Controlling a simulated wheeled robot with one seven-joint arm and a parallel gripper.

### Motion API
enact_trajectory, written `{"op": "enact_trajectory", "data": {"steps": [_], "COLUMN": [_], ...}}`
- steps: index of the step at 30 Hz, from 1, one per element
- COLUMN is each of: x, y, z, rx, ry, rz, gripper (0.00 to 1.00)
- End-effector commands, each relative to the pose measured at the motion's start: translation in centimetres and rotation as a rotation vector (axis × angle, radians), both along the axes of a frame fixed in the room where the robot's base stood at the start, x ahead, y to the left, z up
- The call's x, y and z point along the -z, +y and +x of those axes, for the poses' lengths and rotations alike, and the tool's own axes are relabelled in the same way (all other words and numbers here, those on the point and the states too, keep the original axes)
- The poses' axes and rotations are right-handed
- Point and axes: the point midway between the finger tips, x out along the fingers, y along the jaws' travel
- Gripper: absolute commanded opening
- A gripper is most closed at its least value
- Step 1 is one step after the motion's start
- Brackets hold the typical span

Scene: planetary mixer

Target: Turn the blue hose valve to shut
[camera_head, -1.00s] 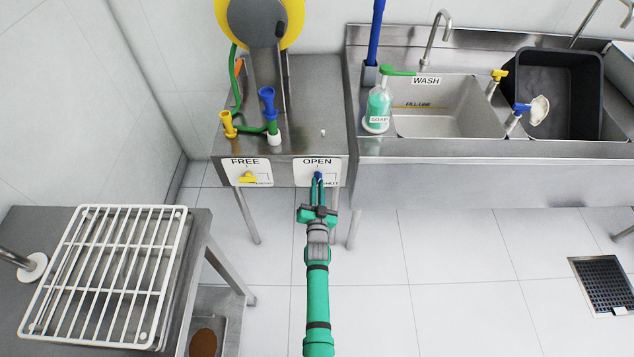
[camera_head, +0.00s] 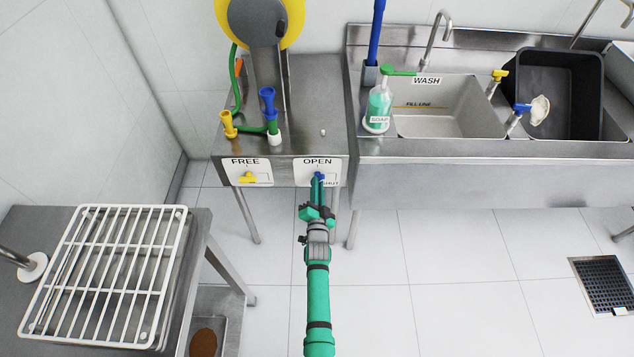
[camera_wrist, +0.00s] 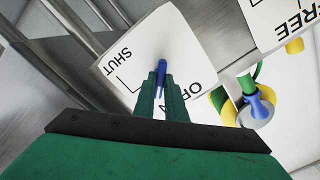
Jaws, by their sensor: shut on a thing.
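The blue hose valve (camera_head: 319,176) sits on the white OPEN/SHUT plate (camera_head: 304,166) on the front edge of the steel table. In the wrist view the blue handle (camera_wrist: 160,76) shows between my fingertips, with the words OPEN and SHUT on the plate (camera_wrist: 130,45) behind it. My gripper (camera_head: 318,183) is shut on the blue handle from the front. The wrist view shows both green fingers (camera_wrist: 161,88) closed around it. The fingers partly hide the handle and the lower part of the plate, so I cannot tell its exact angle to the marks.
A FREE plate with a yellow valve (camera_head: 249,177) is just left. Green hoses with a blue nozzle (camera_head: 268,101) and yellow nozzle (camera_head: 228,124) stand on the table above. The sink (camera_head: 440,120) is right, a white rack (camera_head: 108,270) lower left. The floor between is clear.

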Motion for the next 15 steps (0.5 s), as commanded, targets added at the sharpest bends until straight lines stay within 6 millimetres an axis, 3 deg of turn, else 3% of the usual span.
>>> {"op": "enact_trajectory", "data": {"steps": [15], "x": [-0.24], "y": [-0.05], "z": [0.09], "rx": [0.0], "ry": [-0.005], "rz": [0.394], "gripper": [0.0]}}
